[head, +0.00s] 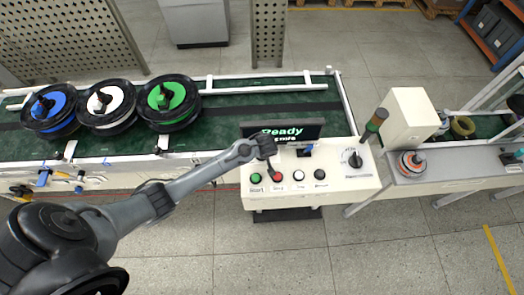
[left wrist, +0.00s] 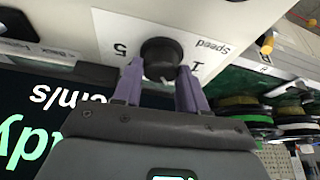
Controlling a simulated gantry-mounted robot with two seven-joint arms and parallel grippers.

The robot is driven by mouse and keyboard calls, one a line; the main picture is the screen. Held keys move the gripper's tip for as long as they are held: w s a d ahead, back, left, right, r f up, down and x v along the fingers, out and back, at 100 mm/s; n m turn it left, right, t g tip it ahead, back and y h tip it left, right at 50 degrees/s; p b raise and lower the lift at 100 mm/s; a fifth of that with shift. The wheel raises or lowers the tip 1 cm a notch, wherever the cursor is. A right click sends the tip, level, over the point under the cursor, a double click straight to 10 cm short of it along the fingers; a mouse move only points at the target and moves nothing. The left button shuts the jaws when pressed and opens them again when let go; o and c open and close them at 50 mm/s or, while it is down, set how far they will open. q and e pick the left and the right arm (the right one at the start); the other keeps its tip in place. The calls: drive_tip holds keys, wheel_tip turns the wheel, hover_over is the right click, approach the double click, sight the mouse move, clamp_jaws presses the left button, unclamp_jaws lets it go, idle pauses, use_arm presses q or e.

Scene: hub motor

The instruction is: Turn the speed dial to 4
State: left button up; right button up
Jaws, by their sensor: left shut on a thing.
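The speed dial (left wrist: 160,54) is a round black knob on a white panel in the left wrist view, with "Speed" and the numbers 1 and 5 printed around it. The purple fingers of my left gripper (left wrist: 160,78) are shut on the dial from both sides. A small light mark shows at the dial's edge between the fingers, but the exact setting cannot be read. In the head view my left gripper (head: 267,157) is at the control box (head: 345,185) in front of the display and hides the dial. My right gripper is not in view.
The display (head: 310,130) reads "Ready" in green. Green (head: 256,178), red (head: 277,177), white (head: 298,175) and black (head: 319,174) buttons sit just below my gripper. A black rotary switch (head: 355,160) and a signal tower (head: 376,121) stand to the right. Reels (head: 107,106) lie on the conveyor.

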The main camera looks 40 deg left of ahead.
use_arm(q)
drive_tip(key=shift+r+m+t+h+p, duration=0.15)
drive_tip(key=shift+m+h+p, duration=0.05)
drive_tip(key=shift+m+p, duration=0.45)
drive_tip(key=shift+r+m+t+h+p, duration=0.1)
drive_tip(key=shift+m+t+h+p, duration=0.1)
drive_tip(key=shift+m+p, duration=0.4)
drive_tip(key=shift+s+a+m+h+p, duration=0.1)
drive_tip(key=shift+m+h+p, duration=0.3)
drive_tip(key=shift+m+p, duration=0.8)
drive_tip(key=m+h+p, duration=0.1)
drive_tip(key=m, duration=0.1)
drive_tip(key=shift+a+m+t, duration=0.1)
drive_tip(key=shift+m+t, duration=0.25)
drive_tip(key=shift+f+m+h+p, duration=0.2)
drive_tip(key=shift+m+h+p, duration=0.5)
drive_tip(key=shift+m, duration=0.8)
drive_tip(key=o, duration=1.1)
drive_tip(key=shift+c, duration=0.2)
